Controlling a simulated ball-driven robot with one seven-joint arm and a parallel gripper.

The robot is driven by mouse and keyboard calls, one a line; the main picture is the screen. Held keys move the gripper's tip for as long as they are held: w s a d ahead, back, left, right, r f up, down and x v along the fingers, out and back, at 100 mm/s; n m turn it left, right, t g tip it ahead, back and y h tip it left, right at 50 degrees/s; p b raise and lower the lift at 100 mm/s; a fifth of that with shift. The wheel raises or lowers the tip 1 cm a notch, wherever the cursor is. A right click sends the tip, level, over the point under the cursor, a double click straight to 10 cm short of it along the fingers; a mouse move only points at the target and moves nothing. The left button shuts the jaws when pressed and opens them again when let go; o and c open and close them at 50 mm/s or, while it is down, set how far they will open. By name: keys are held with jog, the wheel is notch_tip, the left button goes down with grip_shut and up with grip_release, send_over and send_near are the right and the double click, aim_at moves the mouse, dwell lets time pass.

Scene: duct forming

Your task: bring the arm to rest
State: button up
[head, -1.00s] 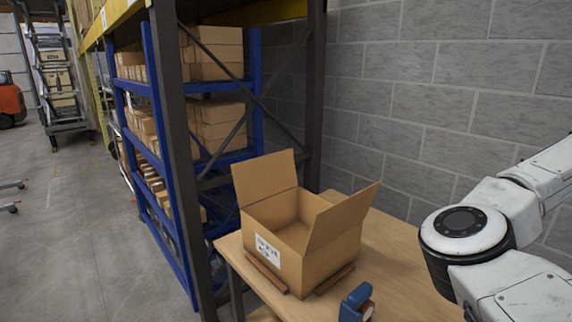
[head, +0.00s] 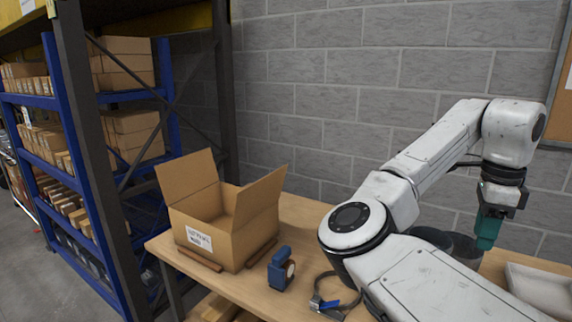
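My white arm reaches in from the right of the head view, bent at the elbow, with its wrist raised over the right part of the table.
A blue tape dispenser (head: 281,268) and a strapping tool (head: 331,304) lie on the table right of the box. A pale tray (head: 541,290) is at the right. Blue shelving (head: 75,130) with cartons stands left. A block wall (head: 340,80) closes the back.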

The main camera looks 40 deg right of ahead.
jog(key=w+a+f+n+h, duration=0.1)
jog(key=a+f+n+h, duration=0.1)
jog(key=a+f+n, duration=0.4)
jog(key=w+a+f+n+t+h, duration=0.1)
jog(key=f+n+h, duration=0.1)
jog(key=f+n, duration=0.65)
jog(key=w+a+f+n+h, duration=0.1)
jog(key=a+f+n, duration=0.35)
jog(key=f, duration=0.45)
jog(key=s+a+f+n+y, duration=0.1)
jog(key=s+a+f+n, duration=0.2)
jog(key=a, duration=0.4)
jog(key=s+a+f+n+y, duration=0.2)
jog(key=s+a+f+n, duration=0.2)
jog(key=a+f, duration=0.2)
jog(key=s+a+f+n+y, duration=0.2)
jog(key=s+a+f+n, duration=0.1)
jog(key=a, duration=0.4)
jog(key=shift+s+a+f+n, duration=0.3)
jog(key=shift+a+f+n, duration=0.05)
jog(key=shift+f+n, duration=0.45)
